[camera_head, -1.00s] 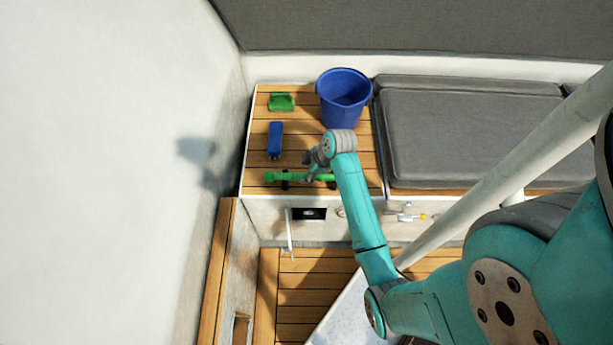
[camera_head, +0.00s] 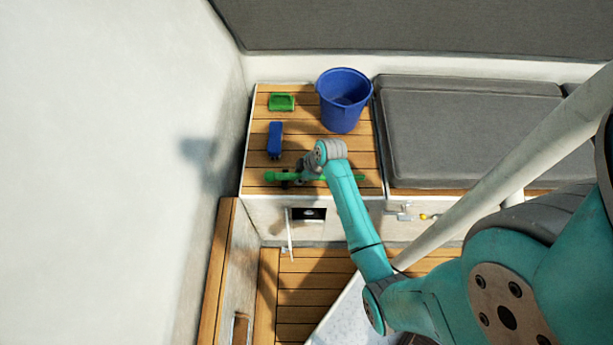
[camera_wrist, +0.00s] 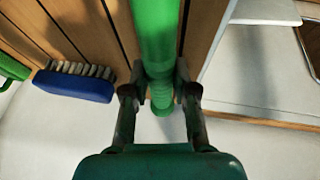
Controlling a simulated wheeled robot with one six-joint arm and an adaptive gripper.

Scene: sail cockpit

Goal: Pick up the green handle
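The green handle (camera_head: 340,178) is a long green bar lying left to right near the front edge of the slatted wooden bench top. In the wrist view the handle (camera_wrist: 157,30) runs from the top edge down between my fingers. My gripper (camera_wrist: 158,92) is open, with one finger on each side of the handle near its end. I cannot tell whether either finger touches it. In the head view my gripper (camera_head: 298,176) is low over the handle's left part, and my wrist hides part of the bar.
A blue brush (camera_head: 275,140) lies behind the handle and also shows in the wrist view (camera_wrist: 75,86). A green dustpan-like piece (camera_head: 281,102) and a blue bucket (camera_head: 343,98) stand farther back. A grey cushion (camera_head: 470,135) is at right, a white wall (camera_head: 120,150) at left.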

